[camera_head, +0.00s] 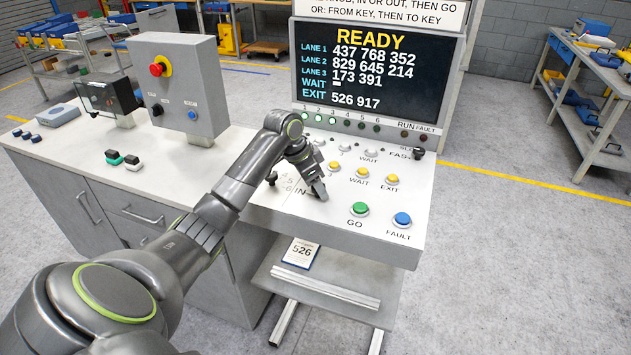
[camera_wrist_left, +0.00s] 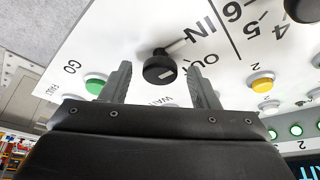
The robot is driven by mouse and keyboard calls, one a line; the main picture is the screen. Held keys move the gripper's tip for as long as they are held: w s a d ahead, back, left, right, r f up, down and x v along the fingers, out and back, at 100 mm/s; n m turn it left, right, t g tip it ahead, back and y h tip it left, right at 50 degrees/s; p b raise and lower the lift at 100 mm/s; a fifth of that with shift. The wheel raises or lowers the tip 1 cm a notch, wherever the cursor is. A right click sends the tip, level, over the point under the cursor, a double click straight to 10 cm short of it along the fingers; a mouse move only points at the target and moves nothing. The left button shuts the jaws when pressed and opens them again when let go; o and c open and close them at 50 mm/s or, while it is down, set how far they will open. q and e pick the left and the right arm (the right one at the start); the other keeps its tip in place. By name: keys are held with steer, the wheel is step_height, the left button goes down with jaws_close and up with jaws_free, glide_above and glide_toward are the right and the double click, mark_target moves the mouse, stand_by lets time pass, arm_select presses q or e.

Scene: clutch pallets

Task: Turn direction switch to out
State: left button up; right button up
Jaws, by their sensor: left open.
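The direction switch is a round black knob (camera_wrist_left: 158,68) with a small pale mark, on the white panel beside the letters IN and a partly hidden OUT. I cannot tell for certain which label it points to. My left gripper (camera_wrist_left: 160,80) is open, with one finger on each side of the knob in the left wrist view; contact is not clear. In the head view my left gripper (camera_head: 319,188) is low over the console (camera_head: 275,209), just right of the IN label, and hides the switch. My right gripper is in neither view.
Another black knob (camera_head: 271,178) stands left of the gripper. A green GO button (camera_head: 358,209), a blue FAULT button (camera_head: 402,219) and yellow buttons (camera_head: 362,173) lie to the right. The display (camera_head: 375,75) reads READY. A grey box with a red button (camera_head: 158,67) stands left.

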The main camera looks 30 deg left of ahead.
arm_select(q)
steer(key=shift+c, duration=0.3)
steer(key=c, duration=0.9)
steer(key=shift+r, duration=0.1)
